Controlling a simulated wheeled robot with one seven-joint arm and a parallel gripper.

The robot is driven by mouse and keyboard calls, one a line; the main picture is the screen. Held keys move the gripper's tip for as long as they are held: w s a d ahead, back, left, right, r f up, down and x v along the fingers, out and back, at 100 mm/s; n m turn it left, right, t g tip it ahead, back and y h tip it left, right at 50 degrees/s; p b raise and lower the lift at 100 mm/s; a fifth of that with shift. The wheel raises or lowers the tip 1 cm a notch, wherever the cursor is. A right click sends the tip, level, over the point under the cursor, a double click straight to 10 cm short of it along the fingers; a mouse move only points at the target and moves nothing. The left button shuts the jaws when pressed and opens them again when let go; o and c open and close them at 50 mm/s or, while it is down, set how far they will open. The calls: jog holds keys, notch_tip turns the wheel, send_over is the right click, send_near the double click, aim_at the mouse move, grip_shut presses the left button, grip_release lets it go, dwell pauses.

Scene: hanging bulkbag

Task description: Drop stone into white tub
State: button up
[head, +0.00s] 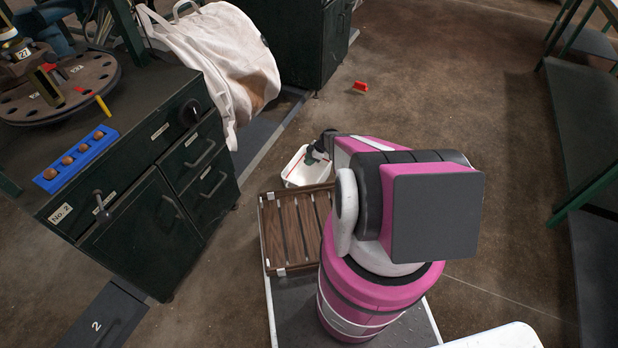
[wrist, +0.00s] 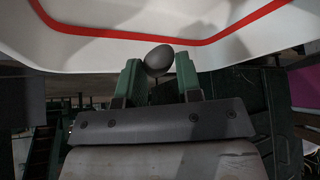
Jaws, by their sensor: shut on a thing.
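The white tub (head: 296,178) stands on the far side of a brown slatted crate in the head view. In the wrist view its pale surface with a red stripe (wrist: 110,31) fills the top. My gripper (wrist: 158,72) has green fingers shut on a smooth grey stone (wrist: 159,58), which shows against the tub's pale surface. In the head view my gripper (head: 318,150) is at the tub's upper right edge, partly hidden by my arm. The stone cannot be made out there. I cannot tell its height over the tub.
The brown slatted crate (head: 283,232) lies nearer than the tub. A dark green cabinet (head: 150,195) stands left, with a blue tray (head: 75,160) on top. A white bulk bag (head: 215,50) hangs behind. A red object (head: 360,87) lies on open floor.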

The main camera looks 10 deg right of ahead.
jog(key=o, duration=1)
jog(key=v, duration=1)
jog(key=shift+d+r, duration=0.2)
jog(key=shift+r, duration=0.15)
